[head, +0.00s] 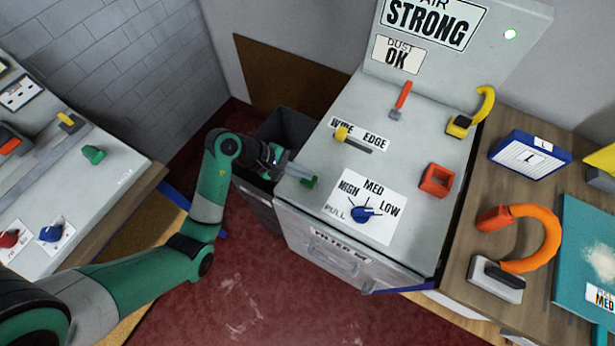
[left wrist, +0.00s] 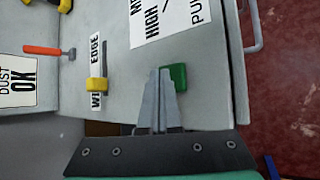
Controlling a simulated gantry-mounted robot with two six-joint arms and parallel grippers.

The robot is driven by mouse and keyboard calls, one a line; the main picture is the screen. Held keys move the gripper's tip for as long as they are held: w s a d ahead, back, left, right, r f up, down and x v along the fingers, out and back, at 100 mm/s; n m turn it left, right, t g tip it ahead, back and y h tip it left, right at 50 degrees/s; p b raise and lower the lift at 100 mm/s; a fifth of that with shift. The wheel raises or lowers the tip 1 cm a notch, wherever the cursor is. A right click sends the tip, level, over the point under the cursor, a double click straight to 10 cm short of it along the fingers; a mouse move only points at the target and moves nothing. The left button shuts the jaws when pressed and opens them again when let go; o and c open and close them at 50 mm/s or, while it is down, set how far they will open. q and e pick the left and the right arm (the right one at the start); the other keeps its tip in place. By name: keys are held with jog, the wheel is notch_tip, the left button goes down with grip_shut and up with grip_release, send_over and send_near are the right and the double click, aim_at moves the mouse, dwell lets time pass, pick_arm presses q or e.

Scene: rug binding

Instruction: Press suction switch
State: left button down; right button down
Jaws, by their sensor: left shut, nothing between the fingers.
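The grey suction unit (head: 300,205) stands in the middle of the head view. A small green switch (head: 309,182) sits near its left front edge, and it also shows in the left wrist view (left wrist: 178,77). My left gripper (head: 299,171) reaches in from the left, shut and empty. Its fingertips (left wrist: 160,73) are right beside the green switch and overlap its edge in view. I cannot tell whether they touch it. Part of the switch is hidden by the fingers. My right gripper is not in view.
A dark bin (head: 285,128) stands behind my left gripper. An orange hooked tool (head: 542,240) lies on the right bench.

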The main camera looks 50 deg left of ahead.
pick_arm(q)
jog(key=shift+f, duration=0.4)
jog(key=shift+r, duration=0.1)
jog(key=shift+r+p, duration=0.9)
notch_tip(320, 180, up, 6)
jog(key=p, duration=0.5)
jog(key=shift+p, duration=0.4)
